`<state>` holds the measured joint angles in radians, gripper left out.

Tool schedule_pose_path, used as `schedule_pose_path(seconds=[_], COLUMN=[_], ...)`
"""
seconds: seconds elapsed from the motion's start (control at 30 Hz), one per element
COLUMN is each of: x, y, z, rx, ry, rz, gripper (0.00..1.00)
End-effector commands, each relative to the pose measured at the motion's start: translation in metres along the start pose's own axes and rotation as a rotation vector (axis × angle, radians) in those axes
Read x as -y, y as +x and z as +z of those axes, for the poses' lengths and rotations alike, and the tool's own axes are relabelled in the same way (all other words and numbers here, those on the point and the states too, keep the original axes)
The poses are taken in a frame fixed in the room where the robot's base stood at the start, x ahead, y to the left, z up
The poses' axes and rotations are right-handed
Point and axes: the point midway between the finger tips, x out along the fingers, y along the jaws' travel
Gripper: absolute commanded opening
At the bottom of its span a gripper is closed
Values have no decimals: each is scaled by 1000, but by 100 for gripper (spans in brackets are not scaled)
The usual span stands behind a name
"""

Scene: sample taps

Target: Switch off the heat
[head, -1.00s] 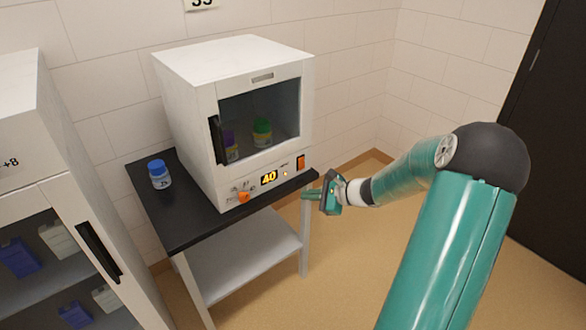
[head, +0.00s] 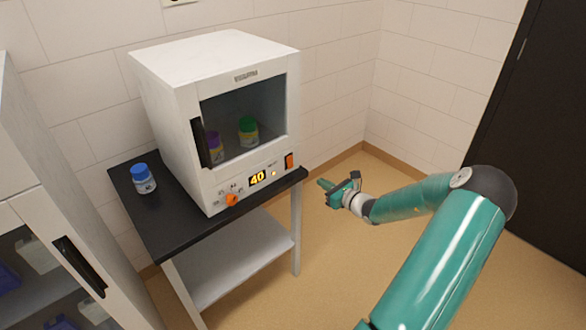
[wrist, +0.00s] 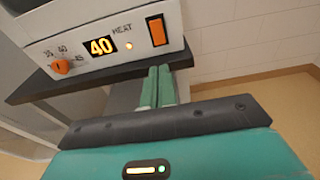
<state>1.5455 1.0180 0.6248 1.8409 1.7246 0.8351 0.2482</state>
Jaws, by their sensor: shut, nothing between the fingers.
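The white incubator (head: 185,110) stands on a black-topped table. Its front panel has an orange dial (head: 232,199), a display (head: 258,178) reading 40, a small lit amber light and an orange rocker switch (head: 289,161) at the right end. In the wrist view the switch (wrist: 156,30) is beside the word HEAT, with the light (wrist: 129,46) lit below that word. The dial (wrist: 60,66) points among printed numbers. My gripper (head: 324,184) is shut and empty, to the right of the table corner and apart from the panel. Its fingertips (wrist: 159,72) appear below the switch in the wrist view.
A blue-capped bottle (head: 143,178) stands on the black tabletop (head: 165,215) left of the incubator. Purple and green-capped bottles (head: 248,131) show behind its closed glass door. A white cabinet (head: 60,220) is at left. Floor to the right is free.

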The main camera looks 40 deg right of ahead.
Motion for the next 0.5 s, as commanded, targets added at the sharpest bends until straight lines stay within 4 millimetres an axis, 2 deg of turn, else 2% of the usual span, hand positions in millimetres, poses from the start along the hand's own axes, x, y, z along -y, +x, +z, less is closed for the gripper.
schedule_pose_path(seconds=[0.17,0.27,0.5], x=[-1,-2,-3], y=[4,14,59], z=[0,0,0], rx=[1,1,2], ry=[-1,-2,-1], rz=[3,5,8], gripper=[0,0,0])
